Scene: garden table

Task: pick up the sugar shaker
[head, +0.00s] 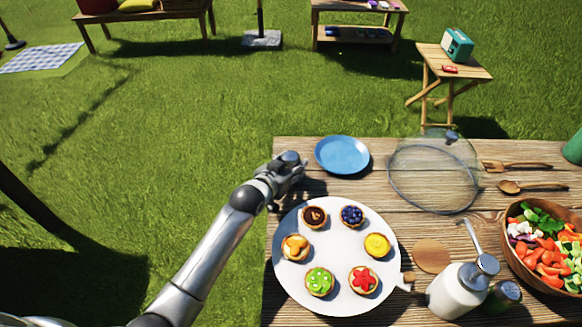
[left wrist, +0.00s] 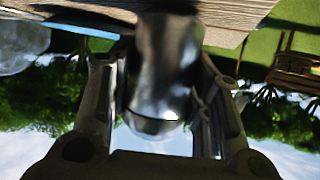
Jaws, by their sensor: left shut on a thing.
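The sugar shaker (left wrist: 165,75) is a shiny metal cylinder with a rounded end, large in the left wrist view between the two fingers. In the head view only a small metallic part of it (head: 291,157) shows at my left gripper (head: 288,172), near the table's left edge. My left gripper, also in the left wrist view (left wrist: 162,105), is shut on the shaker. The fingers hide much of it in the head view. I cannot tell whether its base touches the table. My right gripper is not in view.
A white plate (head: 334,225) of small tarts is just in front of the left gripper, a blue plate (head: 342,155) to its right.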

